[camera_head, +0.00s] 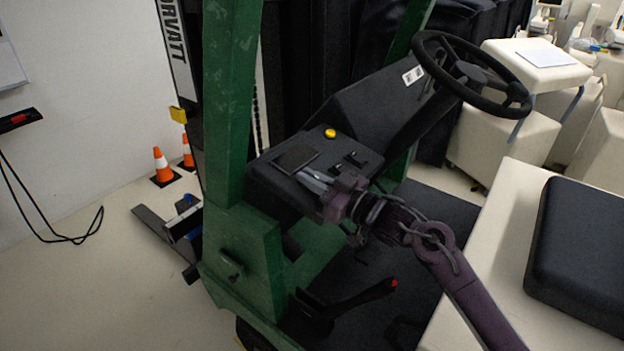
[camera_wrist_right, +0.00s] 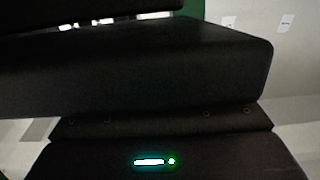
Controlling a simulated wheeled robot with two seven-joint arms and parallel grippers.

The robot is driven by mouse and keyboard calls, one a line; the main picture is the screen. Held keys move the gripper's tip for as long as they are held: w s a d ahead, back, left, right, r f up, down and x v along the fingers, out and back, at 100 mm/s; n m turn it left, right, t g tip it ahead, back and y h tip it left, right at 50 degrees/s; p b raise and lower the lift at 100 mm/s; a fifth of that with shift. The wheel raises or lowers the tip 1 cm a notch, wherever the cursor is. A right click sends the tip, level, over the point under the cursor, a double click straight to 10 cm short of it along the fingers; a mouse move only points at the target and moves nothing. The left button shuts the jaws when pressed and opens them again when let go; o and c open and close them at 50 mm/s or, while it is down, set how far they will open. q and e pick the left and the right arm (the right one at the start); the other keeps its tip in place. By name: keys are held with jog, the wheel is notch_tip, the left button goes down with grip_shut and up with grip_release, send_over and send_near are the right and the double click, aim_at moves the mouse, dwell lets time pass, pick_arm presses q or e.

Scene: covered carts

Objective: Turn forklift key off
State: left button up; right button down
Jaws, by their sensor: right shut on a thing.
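The forklift has a green frame (camera_head: 228,110) and a black control console (camera_head: 365,150) in the middle of the head view. My right gripper (camera_head: 312,178) is at the console's near side, its light fingers pointing left over the panel. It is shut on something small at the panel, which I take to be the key. The key itself is hidden by the fingers, so its turn position cannot be told. In the right wrist view, dark surfaces fill most of the picture and no key shows. My left gripper is not in view.
A yellow button (camera_head: 330,133) and small black switches (camera_head: 353,160) are on the console. The steering wheel (camera_head: 468,75) rises behind it. A red-tipped lever (camera_head: 375,291) is below. A white cart with a black pad (camera_head: 580,245) stands at right. Orange cones (camera_head: 162,165) stand left.

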jog(key=shift+r, duration=0.1)
jog(key=c, duration=1.6)
grip_release()
jog(key=shift+o, duration=0.2)
jog(key=shift+s+d+f, duration=0.1)
jog(key=shift+d+f, duration=0.1)
jog(key=b+v, duration=0.3)
jog(key=v, duration=0.4)
jog(key=shift+s+d+r, duration=0.1)
